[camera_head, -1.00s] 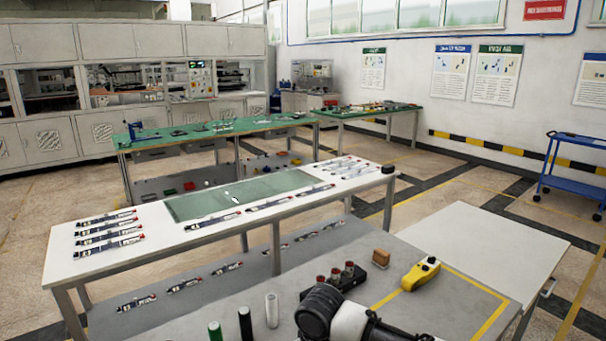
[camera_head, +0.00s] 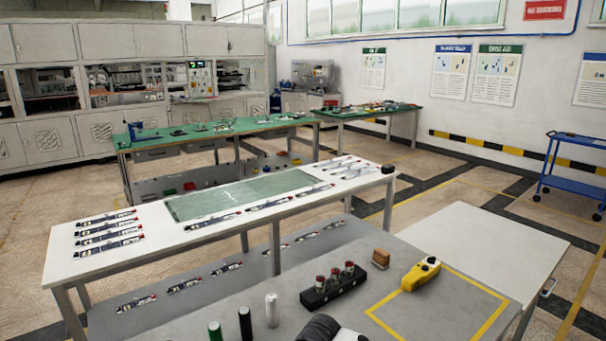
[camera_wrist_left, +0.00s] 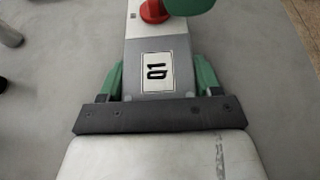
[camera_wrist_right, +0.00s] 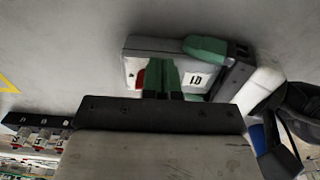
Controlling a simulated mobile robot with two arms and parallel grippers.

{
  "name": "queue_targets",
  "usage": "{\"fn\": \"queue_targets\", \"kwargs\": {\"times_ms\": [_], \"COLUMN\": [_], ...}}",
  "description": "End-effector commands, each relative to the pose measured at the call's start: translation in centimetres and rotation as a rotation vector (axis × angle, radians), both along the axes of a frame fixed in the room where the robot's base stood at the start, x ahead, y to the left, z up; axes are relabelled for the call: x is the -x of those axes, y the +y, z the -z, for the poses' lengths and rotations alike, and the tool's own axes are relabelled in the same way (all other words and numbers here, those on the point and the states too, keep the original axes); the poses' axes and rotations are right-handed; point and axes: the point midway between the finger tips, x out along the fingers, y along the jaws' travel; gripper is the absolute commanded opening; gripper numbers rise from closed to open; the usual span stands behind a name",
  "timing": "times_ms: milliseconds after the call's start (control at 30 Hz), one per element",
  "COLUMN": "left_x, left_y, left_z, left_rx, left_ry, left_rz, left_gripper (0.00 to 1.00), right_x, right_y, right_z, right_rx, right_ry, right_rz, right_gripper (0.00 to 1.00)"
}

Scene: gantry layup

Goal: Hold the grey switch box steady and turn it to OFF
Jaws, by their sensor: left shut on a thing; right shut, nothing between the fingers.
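The grey switch box (camera_wrist_left: 160,45) carries a white label reading Q1 and a red knob (camera_wrist_left: 153,10). My left gripper (camera_wrist_left: 160,72) is shut on the box, one green finger on each side. In the right wrist view the box (camera_wrist_right: 150,43) and part of the red knob (camera_wrist_right: 140,76) show too, with a left finger along the box's edge. My right gripper (camera_wrist_right: 164,72) is shut and empty, its fingers in front of the box right beside the knob. I cannot tell whether they touch it. The box is outside the head view.
The grey bench (camera_head: 225,300) holds a green cylinder (camera_head: 215,331), a black cylinder (camera_head: 245,322), a white cylinder (camera_head: 271,310), a black block with red-topped parts (camera_head: 318,297), a brown block (camera_head: 381,257) and a yellow device (camera_head: 420,274). The yellow-outlined area is mostly clear.

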Motion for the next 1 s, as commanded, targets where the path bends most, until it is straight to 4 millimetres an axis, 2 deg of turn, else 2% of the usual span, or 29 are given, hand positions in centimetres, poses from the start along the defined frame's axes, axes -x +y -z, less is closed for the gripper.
{"fn": "queue_targets", "kwargs": {"times_ms": [1000], "left_x": [0.14], "left_y": [-0.17], "left_z": [0.0], "left_rx": [0.0], "left_ry": [0.0], "left_rz": [0.005], "left_gripper": [0.32], "right_x": [-0.79], "right_y": [-0.05], "right_z": [-0.07], "right_rx": [-0.001], "right_ry": [-0.003], "right_rz": [0.002], "right_gripper": [0.0]}}
